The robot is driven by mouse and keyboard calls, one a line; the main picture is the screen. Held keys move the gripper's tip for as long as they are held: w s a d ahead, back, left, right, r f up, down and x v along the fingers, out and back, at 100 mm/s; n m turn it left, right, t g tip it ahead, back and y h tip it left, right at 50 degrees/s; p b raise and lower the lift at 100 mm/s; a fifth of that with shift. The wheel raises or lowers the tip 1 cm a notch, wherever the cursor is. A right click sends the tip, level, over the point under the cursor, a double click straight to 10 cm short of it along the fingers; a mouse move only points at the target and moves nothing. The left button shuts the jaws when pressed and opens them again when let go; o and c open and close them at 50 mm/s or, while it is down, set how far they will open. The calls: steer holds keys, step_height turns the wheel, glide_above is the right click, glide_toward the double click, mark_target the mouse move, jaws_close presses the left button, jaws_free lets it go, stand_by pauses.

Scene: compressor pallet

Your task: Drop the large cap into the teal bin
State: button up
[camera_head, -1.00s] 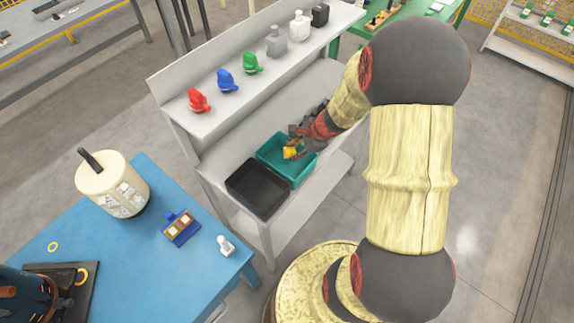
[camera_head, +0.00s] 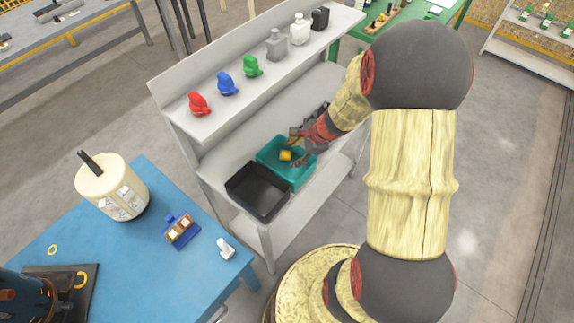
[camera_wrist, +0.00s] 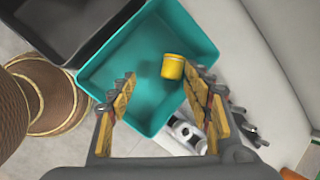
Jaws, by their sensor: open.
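The large cap is a yellow cylinder (camera_wrist: 172,66) that appears within the outline of the teal bin in the wrist view. In the head view it is a small yellow shape (camera_head: 286,155) over the bin's inside. I cannot tell whether it rests on the bin floor or is still in the air. The teal bin (camera_wrist: 105,72) stands on the grey shelf unit; it also shows in the head view (camera_head: 271,168). My gripper (camera_wrist: 159,77) is open above the bin, fingers spread, with the cap beyond the right fingertip. In the head view my gripper (camera_head: 297,149) is partly hidden.
A black bin (camera_head: 250,202) stands beside the teal bin. The upper shelf holds red, blue and green parts (camera_head: 227,84) and several bottle-like items. A blue table (camera_head: 130,255) at lower left holds a cream canister (camera_head: 112,186) and small parts.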

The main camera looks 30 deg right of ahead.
steer(key=v, duration=1.1)
steer(key=shift+r, duration=0.25)
steer(key=shift+s, duration=0.15)
steer(key=s+a+r+n+g, duration=0.35)
steer(key=s+a+n, duration=0.25)
steer(key=s+n, duration=0.4)
steer(key=s+a+r+n+t+h, duration=0.2)
steer(key=s+a+r+n+t, duration=0.2)
steer(key=a+r+n, duration=0.7)
step_height(320, 180, up, 4)
steer(key=shift+f+n+h, duration=0.2)
steer(key=shift+n+h, duration=0.1)
steer(key=shift+n, duration=0.3)
